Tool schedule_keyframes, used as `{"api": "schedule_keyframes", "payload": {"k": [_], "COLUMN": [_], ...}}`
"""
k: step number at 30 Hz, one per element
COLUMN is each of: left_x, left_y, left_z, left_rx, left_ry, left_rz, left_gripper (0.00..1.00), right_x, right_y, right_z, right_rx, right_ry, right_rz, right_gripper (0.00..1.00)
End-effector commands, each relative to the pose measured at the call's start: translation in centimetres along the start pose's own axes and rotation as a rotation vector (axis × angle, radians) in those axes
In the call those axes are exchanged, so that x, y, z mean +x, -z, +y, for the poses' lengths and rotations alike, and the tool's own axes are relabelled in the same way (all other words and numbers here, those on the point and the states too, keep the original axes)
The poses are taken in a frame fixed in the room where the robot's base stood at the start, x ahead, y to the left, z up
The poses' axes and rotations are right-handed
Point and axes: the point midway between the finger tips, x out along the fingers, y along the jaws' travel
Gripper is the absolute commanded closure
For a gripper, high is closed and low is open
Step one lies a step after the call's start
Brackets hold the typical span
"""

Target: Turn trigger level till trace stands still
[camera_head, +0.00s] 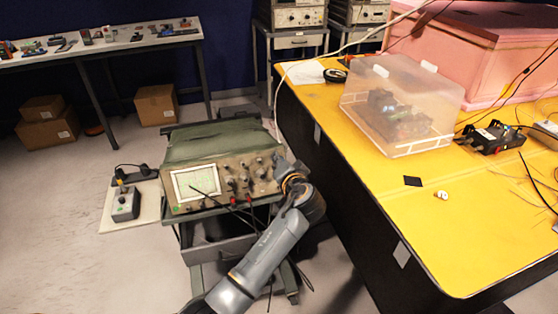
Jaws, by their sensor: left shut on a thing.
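A green oscilloscope (222,146) stands on a cart left of the yellow table. Its lit screen (190,186) faces me at the left of the front panel. The trace on it is too small to tell whether it moves. Several knobs and plugged leads show right of the screen. My left gripper (281,167) is at the panel's right end, shut on what appears to be a knob there. The gripper hides that knob, so its marking and angle cannot be seen. My right gripper is not in view.
The yellow table (428,233) on the right carries a clear plastic box (440,88), a pink foam enclosure (490,40) and cables. A small grey control box (125,204) is left of the oscilloscope. Dark leads hang before the panel.

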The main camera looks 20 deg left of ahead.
Motion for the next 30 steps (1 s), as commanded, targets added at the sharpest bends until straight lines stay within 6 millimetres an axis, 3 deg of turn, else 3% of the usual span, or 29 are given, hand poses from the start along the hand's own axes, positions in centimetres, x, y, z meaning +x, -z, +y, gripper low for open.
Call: {"api": "schedule_keyframes", "payload": {"k": [14,30], "left_x": [0.0,0.0], "left_y": [0.1,0.2], "left_z": [-0.1,-0.5], "left_rx": [0.056,0.491], "left_ry": [-0.003,-0.024], "left_rz": [0.001,0.011], "left_gripper": [1.0,1.0], "right_x": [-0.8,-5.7], "right_y": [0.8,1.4], "right_z": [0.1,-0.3], "right_rx": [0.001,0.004], "right_ry": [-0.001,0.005], "right_rz": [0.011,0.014], "right_gripper": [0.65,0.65]}}
